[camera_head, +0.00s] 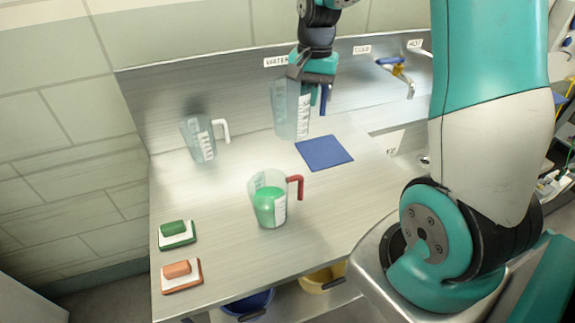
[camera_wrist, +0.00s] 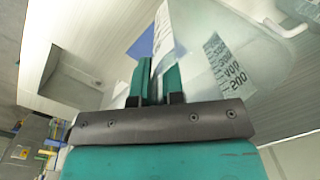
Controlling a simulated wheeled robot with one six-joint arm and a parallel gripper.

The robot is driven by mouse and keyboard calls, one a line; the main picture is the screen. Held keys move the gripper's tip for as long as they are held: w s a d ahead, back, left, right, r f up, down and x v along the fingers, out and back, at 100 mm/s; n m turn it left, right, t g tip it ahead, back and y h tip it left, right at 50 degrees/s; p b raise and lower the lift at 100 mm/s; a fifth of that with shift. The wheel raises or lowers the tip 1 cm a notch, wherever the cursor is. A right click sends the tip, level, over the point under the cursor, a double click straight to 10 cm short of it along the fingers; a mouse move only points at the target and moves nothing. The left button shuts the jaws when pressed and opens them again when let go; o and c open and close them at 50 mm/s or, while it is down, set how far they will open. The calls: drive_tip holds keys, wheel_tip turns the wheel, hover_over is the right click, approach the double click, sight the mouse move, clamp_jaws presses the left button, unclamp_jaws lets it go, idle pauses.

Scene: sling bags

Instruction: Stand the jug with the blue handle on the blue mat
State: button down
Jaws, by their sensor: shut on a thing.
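The clear jug with the blue handle (camera_head: 288,112) is upright at the back of the counter, left of and behind the blue mat (camera_head: 324,152). Its blue handle (camera_head: 323,99) points right. My gripper (camera_head: 313,88) is shut on this jug at its handle side. I cannot tell whether the jug's base touches the counter or hangs above it. In the wrist view, the fingers (camera_wrist: 158,85) are together, the clear jug wall (camera_wrist: 205,50) with its printed scale lies just beyond them, and part of the blue mat (camera_wrist: 146,42) shows behind. The mat is bare.
A clear jug with a white handle (camera_head: 199,139) stands at the back left. A jug with a red handle (camera_head: 268,200) and green contents stands in front of the mat. Green (camera_head: 177,234) and orange (camera_head: 181,275) sponges lie front left. A tap (camera_head: 397,74) is at the back right.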

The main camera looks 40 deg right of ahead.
wheel_tip(320, 180, down, 18)
drive_tip(key=p, duration=0.3)
drive_tip(key=shift+a+f, duration=0.1)
drive_tip(key=c, duration=1.2)
unclamp_jaws()
drive_tip(key=shift+c, duration=0.2)
